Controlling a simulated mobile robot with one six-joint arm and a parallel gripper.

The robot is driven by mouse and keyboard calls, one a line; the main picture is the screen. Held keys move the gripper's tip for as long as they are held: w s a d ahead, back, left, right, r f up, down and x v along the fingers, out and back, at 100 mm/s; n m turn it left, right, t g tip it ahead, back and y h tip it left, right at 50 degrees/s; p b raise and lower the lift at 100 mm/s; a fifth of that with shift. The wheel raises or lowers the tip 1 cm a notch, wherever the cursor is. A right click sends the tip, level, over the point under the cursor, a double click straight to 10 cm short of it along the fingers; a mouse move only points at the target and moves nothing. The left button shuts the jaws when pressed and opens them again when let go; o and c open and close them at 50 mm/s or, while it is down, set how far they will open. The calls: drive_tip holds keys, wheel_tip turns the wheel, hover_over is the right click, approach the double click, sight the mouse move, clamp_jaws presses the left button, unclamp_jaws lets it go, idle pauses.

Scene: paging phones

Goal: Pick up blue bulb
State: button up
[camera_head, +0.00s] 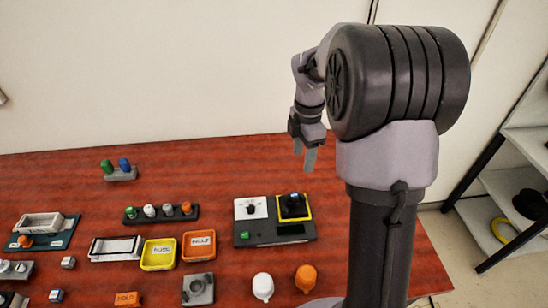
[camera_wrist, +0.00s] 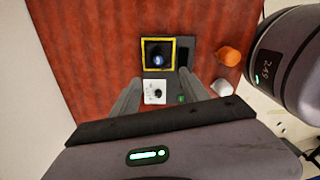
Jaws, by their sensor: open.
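A blue bulb (camera_head: 124,164) stands beside a green bulb (camera_head: 106,166) on a small grey holder (camera_head: 121,175) at the back left of the table. Another blue-topped piece (camera_head: 294,196) sits in a black square with a yellow frame (camera_head: 307,217); it also shows in the wrist view (camera_wrist: 158,60). My gripper (camera_head: 304,158) hangs above the table, behind and a little right of that frame. In the wrist view my gripper (camera_wrist: 160,95) is open and empty, its fingers either side of the white panel, apart from both blue things.
A rack with several bulbs (camera_head: 160,217) stands left of the device base (camera_head: 275,234). Yellow (camera_head: 158,267) and orange (camera_head: 198,259) trays lie in front. White (camera_head: 262,287) and orange (camera_head: 305,279) knobs stand near the front. The back middle of the table is clear.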

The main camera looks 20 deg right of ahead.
drive_tip(key=b, duration=0.5)
hover_over(294, 195)
drive_tip(key=f, duration=0.8)
drive_tip(key=d+f, duration=0.1)
drive_tip(key=f, duration=0.3)
drive_tip(key=shift+s+f, duration=0.15)
drive_tip(key=shift+s, duration=0.25)
drive_tip(key=f+b, duration=0.1)
drive_tip(key=f, duration=0.2)
drive_tip(key=a+f+b, duration=0.1)
drive_tip(key=f, duration=0.1)
drive_tip(key=shift+w+f+b, duration=0.3)
drive_tip(key=shift+w, duration=0.1)
drive_tip(key=shift+r, duration=0.15)
clamp_jaws()
